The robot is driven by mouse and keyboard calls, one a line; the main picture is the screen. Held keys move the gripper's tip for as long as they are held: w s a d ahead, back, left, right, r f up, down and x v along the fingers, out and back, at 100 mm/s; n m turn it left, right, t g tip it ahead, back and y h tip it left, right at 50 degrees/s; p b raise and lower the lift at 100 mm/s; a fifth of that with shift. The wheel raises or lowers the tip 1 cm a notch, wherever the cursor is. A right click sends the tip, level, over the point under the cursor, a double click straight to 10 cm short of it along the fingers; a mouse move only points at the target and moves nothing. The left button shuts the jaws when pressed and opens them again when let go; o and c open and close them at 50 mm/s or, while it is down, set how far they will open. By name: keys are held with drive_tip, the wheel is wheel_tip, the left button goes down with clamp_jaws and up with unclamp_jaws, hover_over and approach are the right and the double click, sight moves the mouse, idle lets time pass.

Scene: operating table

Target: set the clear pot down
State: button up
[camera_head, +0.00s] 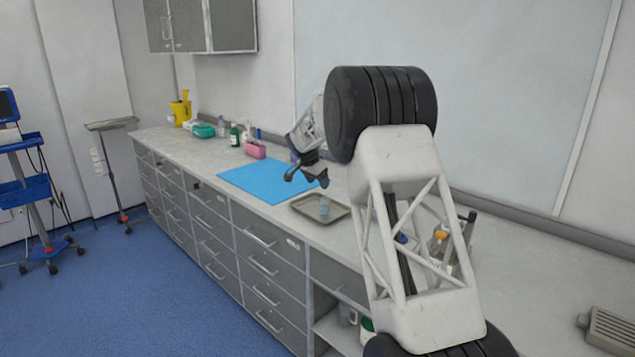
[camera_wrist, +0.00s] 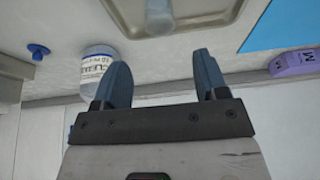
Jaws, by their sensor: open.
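The clear pot (camera_head: 324,207) stands in the shallow metal tray (camera_head: 337,216) on the counter. In the wrist view the pot (camera_wrist: 160,16) shows at the top edge, partly cut off, inside the tray (camera_wrist: 204,24). My gripper (camera_head: 307,178) is open and empty, above the counter at the back of the tray. In the wrist view its two fingers (camera_wrist: 162,78) are spread with nothing between them, apart from the pot.
A blue mat (camera_head: 262,179) lies left of the tray. In the wrist view a labelled white bottle (camera_wrist: 98,62) is close beside the left finger, and a purple block (camera_wrist: 291,62) lies at right. A pink box (camera_head: 256,151) and a green bottle (camera_head: 235,135) stand further left.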

idle(0.4)
drive_tip(key=s+d+r+n, duration=0.2)
drive_tip(key=s+d+r, duration=0.3)
drive_tip(key=s, duration=0.7)
drive_tip(key=s+d+r+n+y, duration=0.1)
drive_tip(key=s+d+r, duration=0.35)
drive_tip(key=s, duration=0.75)
drive_tip(key=s+d+r+n, duration=0.2)
drive_tip(key=s+r, duration=0.6)
drive_tip(key=s, duration=0.4)
drive_tip(key=s+d+f+n, duration=0.1)
drive_tip(key=s+f, duration=0.2)
drive_tip(key=s, duration=1)
drive_tip(key=s+d+f+n+y, duration=0.1)
drive_tip(key=s+d+f+n, duration=0.1)
drive_tip(key=s, duration=1.2)
drive_tip(key=s+d+f+n+y, duration=0.1)
drive_tip(key=s+f, duration=0.3)
drive_tip(key=s, duration=0.9)
drive_tip(key=shift+s+d+f, duration=0.15)
drive_tip(key=shift+s+d, duration=0.15)
drive_tip(key=shift+s, duration=0.1)
